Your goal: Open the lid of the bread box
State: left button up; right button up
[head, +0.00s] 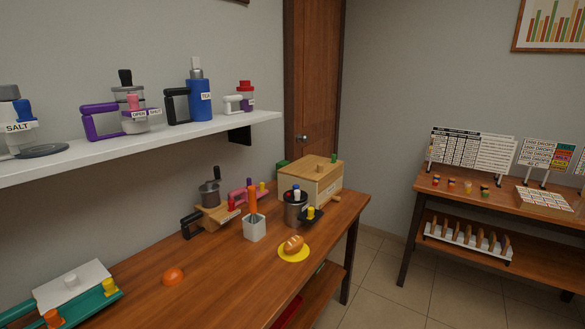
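The bread box (309,189) is a light wooden box at the far end of the wooden table, near the door. Its lid (313,166) lies flat on top and looks closed, with a small knob (320,163) on it. A label shows on the front side, too small to read. A small green piece and a light peg show at its sides. The dark canister in front hides part of its front. Neither of my grippers is in view.
A dark canister (295,211), a white cup with an orange-handled item (254,228) and bread on a yellow plate (293,249) stand before the box. A grinder (210,193) stands left. A white shelf (150,143) overhangs the table's back. The table's middle front is fairly clear.

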aim_at(320, 170)
jog(key=i+l+u, duration=0.15)
jog(key=u, duration=0.35)
jog(key=i+l+u, duration=0.1)
jog(key=l+u, duration=0.35)
jog(key=i+l+u, duration=0.1)
jog(key=l+u, duration=0.2)
jog(key=u, duration=0.2)
